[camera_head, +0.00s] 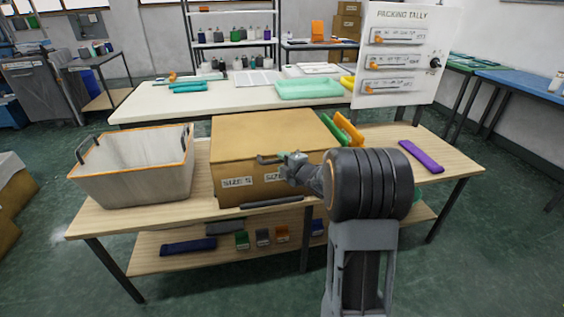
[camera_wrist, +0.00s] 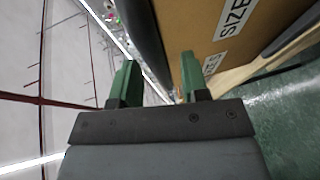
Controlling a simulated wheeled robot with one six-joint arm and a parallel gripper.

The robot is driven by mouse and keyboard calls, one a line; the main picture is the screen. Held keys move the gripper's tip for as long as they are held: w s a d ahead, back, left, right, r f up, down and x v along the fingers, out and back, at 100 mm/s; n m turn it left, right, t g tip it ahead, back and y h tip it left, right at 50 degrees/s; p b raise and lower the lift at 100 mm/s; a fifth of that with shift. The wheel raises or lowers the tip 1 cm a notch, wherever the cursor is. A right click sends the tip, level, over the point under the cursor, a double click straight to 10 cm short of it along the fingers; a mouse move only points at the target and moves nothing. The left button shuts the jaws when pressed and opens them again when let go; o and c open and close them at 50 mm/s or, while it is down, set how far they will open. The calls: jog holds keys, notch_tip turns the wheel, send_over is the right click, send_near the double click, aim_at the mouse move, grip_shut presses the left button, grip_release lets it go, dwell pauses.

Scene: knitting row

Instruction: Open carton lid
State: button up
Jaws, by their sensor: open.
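The carton (camera_head: 270,133) is a large brown box on the middle of the near table, its flat lid closed. Its front carries white size labels (camera_head: 237,182), which also show on the carton in the wrist view (camera_wrist: 187,22). My gripper (camera_head: 264,158) is at the carton's front upper edge, near the middle. In the wrist view its green fingers (camera_wrist: 160,75) are open, with a dark strip along the carton's edge showing between them. I cannot tell whether the fingers touch it. My arm hides the carton's front right part.
A grey bin with an orange rim (camera_head: 135,170) stands left of the carton. A dark bar (camera_head: 272,202) lies along the table's front edge. A white tally board (camera_head: 405,55) stands behind.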

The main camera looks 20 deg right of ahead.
jog(key=shift+w+a+f, duration=0.1)
jog(key=shift+w+a, duration=0.05)
jog(key=shift+w, duration=0.5)
grip_shut()
